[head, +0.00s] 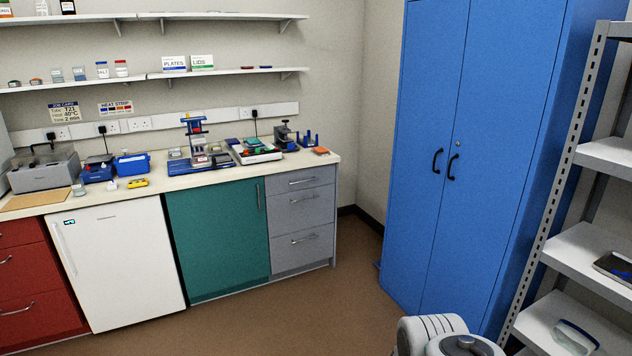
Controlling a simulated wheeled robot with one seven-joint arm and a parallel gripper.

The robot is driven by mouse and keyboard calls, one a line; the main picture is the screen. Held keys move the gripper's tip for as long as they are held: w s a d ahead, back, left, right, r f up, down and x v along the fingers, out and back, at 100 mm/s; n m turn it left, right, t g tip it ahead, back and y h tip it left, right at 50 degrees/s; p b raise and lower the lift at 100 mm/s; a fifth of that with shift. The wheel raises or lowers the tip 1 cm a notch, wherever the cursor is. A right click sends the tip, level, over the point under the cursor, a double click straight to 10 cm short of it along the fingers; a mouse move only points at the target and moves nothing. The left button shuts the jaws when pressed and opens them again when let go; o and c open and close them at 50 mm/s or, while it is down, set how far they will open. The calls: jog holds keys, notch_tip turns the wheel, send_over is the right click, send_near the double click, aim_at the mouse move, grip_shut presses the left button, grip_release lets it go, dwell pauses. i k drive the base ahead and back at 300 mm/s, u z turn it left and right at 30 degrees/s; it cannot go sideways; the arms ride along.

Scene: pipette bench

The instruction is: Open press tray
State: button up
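A press-like device (199,147) stands on the bench in the head view, with a blue base, a grey upright middle and a red and blue top. It looks small from here. Its tray cannot be made out clearly, so I cannot tell whether it is open or shut. A grey and dark device (284,136) stands further right on the bench. My gripper is not in view; only rounded grey-white parts of my arm show at the bottom, right of centre, well away from the bench.
The bench (330,158) runs along the back wall above red drawers, a white fridge (118,262), a green cupboard (218,235) and grey drawers. A tall blue cabinet (480,140) and a metal rack (590,240) stand at right. The brown floor (290,310) before the bench is clear.

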aim_at(283, 146)
jog(key=z, duration=0.3)
jog(key=i, duration=1.9)
jog(key=u, duration=0.35)
jog(key=i, duration=2.2)
jog(key=u, duration=0.75)
